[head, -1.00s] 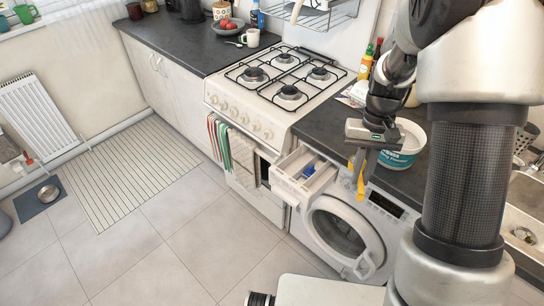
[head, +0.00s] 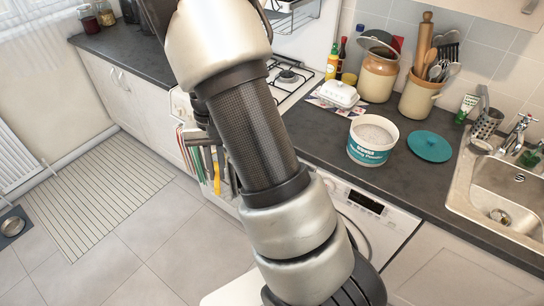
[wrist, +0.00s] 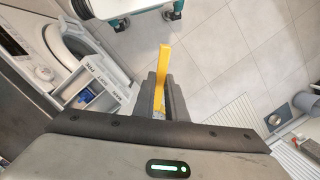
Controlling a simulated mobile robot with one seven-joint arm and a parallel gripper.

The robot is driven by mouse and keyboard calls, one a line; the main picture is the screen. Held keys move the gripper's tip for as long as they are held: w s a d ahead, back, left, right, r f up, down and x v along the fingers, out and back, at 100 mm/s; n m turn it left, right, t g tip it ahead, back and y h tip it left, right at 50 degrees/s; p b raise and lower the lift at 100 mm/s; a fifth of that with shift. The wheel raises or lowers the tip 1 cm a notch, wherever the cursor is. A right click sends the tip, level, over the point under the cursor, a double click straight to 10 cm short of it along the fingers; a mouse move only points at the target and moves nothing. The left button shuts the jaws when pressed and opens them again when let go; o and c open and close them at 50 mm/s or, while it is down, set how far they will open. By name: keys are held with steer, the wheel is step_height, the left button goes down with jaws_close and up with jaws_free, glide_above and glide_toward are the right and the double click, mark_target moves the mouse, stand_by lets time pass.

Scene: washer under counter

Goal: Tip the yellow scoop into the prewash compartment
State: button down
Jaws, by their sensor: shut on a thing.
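My gripper (wrist: 163,100) is shut on the yellow scoop (wrist: 163,68) in the wrist view. A yellow strip of it stands out past the fingers; its bowl and any powder in it cannot be made out. In the head view the scoop (head: 216,175) shows as a small yellow piece left of my arm, near the hanging towels. The open detergent drawer (wrist: 112,82) lies left of the fingers in the wrist view, apart from the scoop, with a lettered label and a blue part. The washer (wrist: 48,58) is beyond it. In the head view my arm hides the drawer.
A tub of white powder (head: 367,157) stands open on the counter, its teal lid (head: 430,147) beside it. A butter dish (head: 338,94), jars and the sink (head: 515,185) are further along. Striped towels (head: 183,150) hang at the cooker.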

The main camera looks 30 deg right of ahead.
steer(key=w+d+f+m+t+h+b, duration=0.2)
steer(key=d+f+m+t+h+b, duration=0.1)
steer(key=d+f+m+h+b, duration=0.4)
steer(key=w+d+f+m+t+h+b, duration=0.1)
steer(key=d+f+m+t+h+b, duration=0.2)
steer(key=d+f+m+h+b, duration=0.4)
steer(key=d+f+m+b, duration=0.2)
steer(key=d+m+b, duration=0.4)
steer(key=m, duration=0.7)
steer(key=shift+w+d+f+t+h, duration=0.3)
steer(key=shift+w+d+f+t, duration=0.1)
steer(key=shift+d, duration=0.35)
steer(key=b, duration=0.3)
steer(key=shift+a+h, duration=0.25)
steer(key=shift+h, duration=0.15)
steer(key=b, duration=0.3)
steer(key=shift+t+h+b, duration=0.3)
steer(key=shift+s+a+r+h+b, duration=0.1)
steer(key=shift+h+b, duration=0.2)
steer(key=shift+b, duration=0.75)
